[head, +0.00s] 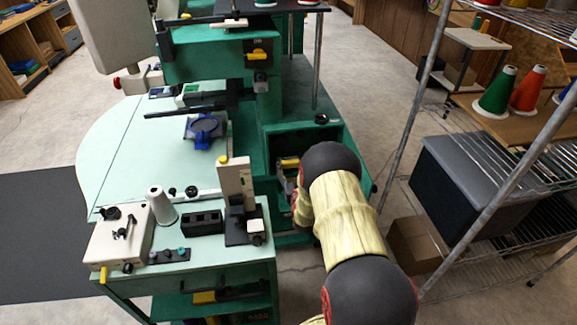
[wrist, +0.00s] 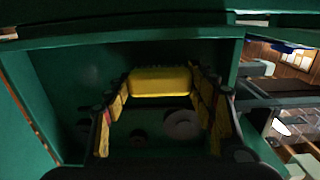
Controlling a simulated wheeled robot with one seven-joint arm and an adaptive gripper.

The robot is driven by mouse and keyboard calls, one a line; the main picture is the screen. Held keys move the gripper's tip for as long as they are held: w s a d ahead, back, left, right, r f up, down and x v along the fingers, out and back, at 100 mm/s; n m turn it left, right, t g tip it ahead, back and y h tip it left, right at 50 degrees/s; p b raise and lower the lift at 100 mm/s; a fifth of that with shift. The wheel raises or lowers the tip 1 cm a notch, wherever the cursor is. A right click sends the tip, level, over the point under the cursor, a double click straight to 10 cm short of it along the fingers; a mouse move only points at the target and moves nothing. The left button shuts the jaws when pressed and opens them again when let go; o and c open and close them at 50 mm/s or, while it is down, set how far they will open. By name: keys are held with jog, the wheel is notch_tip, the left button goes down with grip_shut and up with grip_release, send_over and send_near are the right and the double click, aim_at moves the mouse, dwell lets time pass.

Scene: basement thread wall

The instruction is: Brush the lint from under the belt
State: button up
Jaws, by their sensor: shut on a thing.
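My gripper (wrist: 162,92) shows in the wrist view with its yellow-padded fingers on both sides of a yellow block-like piece (wrist: 160,80). It is shut on this piece, inside a dark green compartment (wrist: 75,75). I cannot tell whether the piece is a brush handle, and no bristles show. A grey ring-shaped part (wrist: 183,125) lies in shadow below the piece. In the head view my arm reaches down to the green machine's open compartment (head: 328,135) and hides most of the gripper. I cannot make out the belt or any lint.
A pale green table (head: 130,150) and a beige box (head: 120,237) with a white cone (head: 161,205) stand left of my arm. A wire shelf (head: 480,210) with thread cones (head: 497,90) and a dark bin (head: 475,175) stand close on the right. Bare floor shows between.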

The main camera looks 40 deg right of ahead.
jog(key=shift+s+d, duration=1.1)
jog(key=shift+d, duration=0.75)
jog(key=shift+s+d, duration=1.1)
jog(key=shift+d, duration=0.7)
jog(key=shift+s+d, duration=1.1)
jog(key=shift+d, duration=0.75)
jog(key=shift+a, duration=0.15)
jog(key=shift+w+a, duration=0.9)
jog(key=shift+a, duration=0.55)
jog(key=shift+w+a, duration=0.9)
jog(key=shift+a, duration=0.55)
jog(key=shift+w+a, duration=0.9)
jog(key=shift+a, duration=0.55)
jog(key=shift+w+a+r, duration=0.1)
jog(key=shift+w+a, duration=0.4)
jog(key=shift+a, duration=0.2)
jog(key=shift+w+a, duration=0.5)
jog(key=shift+a, duration=0.15)
jog(key=shift+p+v, duration=0.65)
jog(key=shift+v, duration=2.4)
jog(key=shift+s+a, duration=0.1)
